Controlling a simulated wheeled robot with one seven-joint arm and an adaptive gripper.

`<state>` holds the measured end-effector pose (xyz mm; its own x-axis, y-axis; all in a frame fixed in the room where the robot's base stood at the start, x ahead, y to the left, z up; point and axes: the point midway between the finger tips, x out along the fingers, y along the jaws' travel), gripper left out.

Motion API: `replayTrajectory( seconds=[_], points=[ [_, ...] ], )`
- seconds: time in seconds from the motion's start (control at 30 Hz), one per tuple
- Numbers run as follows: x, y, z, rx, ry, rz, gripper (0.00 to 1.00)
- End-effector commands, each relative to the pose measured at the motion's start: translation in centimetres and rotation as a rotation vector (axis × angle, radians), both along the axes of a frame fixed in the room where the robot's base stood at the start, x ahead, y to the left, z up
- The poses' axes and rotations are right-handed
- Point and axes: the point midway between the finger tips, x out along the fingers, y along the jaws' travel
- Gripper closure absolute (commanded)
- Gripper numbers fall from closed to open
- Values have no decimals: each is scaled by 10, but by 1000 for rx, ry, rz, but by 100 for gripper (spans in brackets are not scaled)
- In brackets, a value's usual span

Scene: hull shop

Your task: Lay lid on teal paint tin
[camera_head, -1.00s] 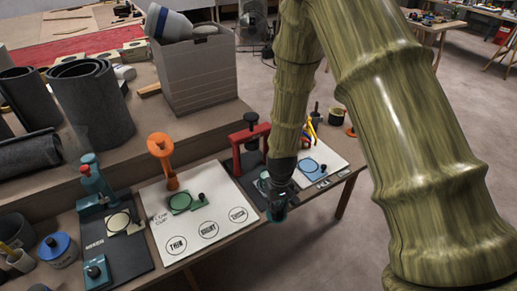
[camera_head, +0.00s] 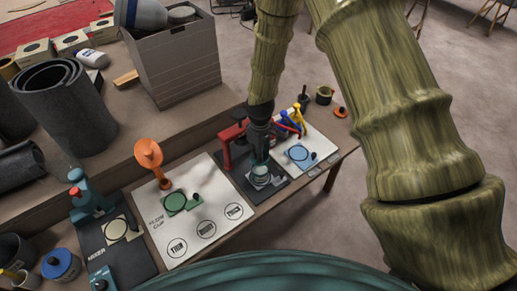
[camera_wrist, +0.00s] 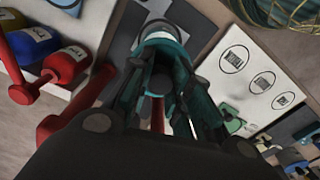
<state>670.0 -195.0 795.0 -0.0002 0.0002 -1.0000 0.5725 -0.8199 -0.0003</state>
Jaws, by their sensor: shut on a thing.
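My gripper (camera_head: 260,158) points down over a dark mat beside the red clamp-like stand. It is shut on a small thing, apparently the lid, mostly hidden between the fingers. Just below the fingertips is a round, pale and teal tin (camera_head: 260,176). In the wrist view my gripper's teal fingers (camera_wrist: 165,75) close around a dark knob-like part, and the round teal-rimmed tin (camera_wrist: 160,32) shows beyond them. I cannot tell whether the lid touches the tin.
The red stand (camera_head: 232,142) is close on the left of my gripper. A white board with printed circles (camera_head: 210,208) lies further left. A white board with a blue disc (camera_head: 310,150) and coloured bottles (camera_head: 290,122) is to the right. A blue-lidded tin (camera_head: 60,266) stands far left.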

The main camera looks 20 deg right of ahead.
Motion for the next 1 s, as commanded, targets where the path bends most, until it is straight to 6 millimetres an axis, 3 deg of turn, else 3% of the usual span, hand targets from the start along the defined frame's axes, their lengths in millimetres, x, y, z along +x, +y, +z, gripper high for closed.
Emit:
replayTrajectory(
  seconds=[0.7,1.0],
  points=[
    [0,2,-51,0,0,1,92],
    [1,2,-58,1,-1,1,92]
  ],
)
